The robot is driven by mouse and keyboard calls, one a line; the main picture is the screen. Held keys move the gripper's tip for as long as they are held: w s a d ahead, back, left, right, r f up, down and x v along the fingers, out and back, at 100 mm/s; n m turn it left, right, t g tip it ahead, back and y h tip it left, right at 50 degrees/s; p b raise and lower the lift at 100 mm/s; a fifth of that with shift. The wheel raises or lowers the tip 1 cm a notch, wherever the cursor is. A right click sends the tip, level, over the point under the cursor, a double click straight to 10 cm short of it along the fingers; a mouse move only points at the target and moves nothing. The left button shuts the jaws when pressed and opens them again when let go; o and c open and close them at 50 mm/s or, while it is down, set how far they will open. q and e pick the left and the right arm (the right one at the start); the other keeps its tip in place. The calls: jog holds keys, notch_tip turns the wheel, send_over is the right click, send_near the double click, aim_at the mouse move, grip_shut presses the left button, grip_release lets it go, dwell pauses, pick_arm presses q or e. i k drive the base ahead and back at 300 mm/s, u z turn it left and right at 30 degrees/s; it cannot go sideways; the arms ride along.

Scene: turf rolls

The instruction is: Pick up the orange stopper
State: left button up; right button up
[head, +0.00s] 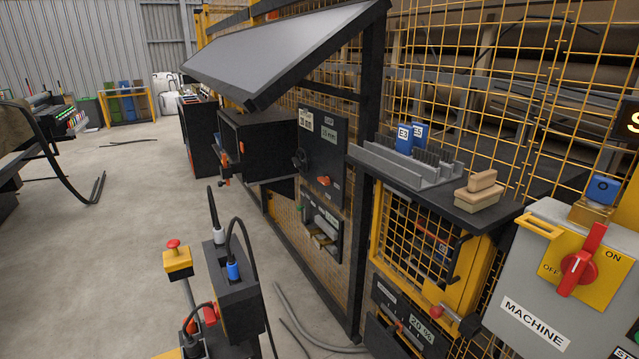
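I cannot tell for sure which thing is the orange stopper. A small orange piece (323,181) sits on the dark panel (334,140) fixed to the mesh fence. More small orange pieces (223,181) show at the lower left side of the black open-fronted box (262,135), too small to make out. Neither of my grippers is in the head view.
A grey rack (400,163) with blue tags (405,138) and a wooden-looking brush (480,190) are on a dark shelf. The grey machine switch box (530,300) is at right. A dark cabled box (235,295) and emergency-stop post (178,262) stand in front. Open concrete floor (110,230) lies left.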

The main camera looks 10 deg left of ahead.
aim_at(192, 329)
jog(key=u, duration=1.25)
